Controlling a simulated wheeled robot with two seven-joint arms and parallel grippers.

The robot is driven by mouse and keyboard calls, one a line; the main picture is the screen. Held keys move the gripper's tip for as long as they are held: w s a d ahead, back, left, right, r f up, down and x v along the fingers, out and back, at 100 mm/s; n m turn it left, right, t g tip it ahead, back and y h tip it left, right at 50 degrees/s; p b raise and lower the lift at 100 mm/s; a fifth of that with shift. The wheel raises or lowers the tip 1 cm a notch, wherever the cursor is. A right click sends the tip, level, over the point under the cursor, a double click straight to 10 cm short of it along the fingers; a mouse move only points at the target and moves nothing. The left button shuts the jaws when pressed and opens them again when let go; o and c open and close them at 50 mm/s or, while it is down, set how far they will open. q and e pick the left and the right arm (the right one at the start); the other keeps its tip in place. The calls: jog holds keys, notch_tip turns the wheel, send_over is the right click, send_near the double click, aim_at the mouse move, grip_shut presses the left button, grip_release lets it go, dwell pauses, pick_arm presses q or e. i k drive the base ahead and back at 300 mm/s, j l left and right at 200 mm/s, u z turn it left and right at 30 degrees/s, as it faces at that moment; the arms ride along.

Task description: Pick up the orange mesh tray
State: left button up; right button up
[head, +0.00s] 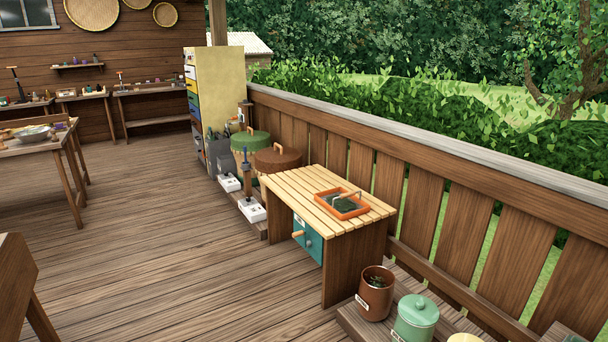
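The orange tray (325,206) lies on the slatted top of a small wooden cabinet table (291,187), right of the picture's middle. A dark green lump (343,204) sits in it, and a thin handle-like piece rises over its right side. The mesh of the tray is too small to make out. Neither of my grippers shows in the head view.
A wooden railing (440,165) runs close behind the table. A brown pot (374,298) and a green lidded jar (416,318) stand at the front right. Lidded bins (277,158) stand beyond the table. Open deck floor (180,260) lies to the left.

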aim_at(343, 204)
jog(key=i+j, duration=0.1)
jog(key=i, duration=0.3)
jog(key=i+j+z, duration=0.15)
jog(key=i, duration=0.3)
jog(key=i+j, duration=0.1)
jog(key=i, duration=0.3)
jog(key=i+j+z, duration=0.15)
jog(key=i, duration=0.3)
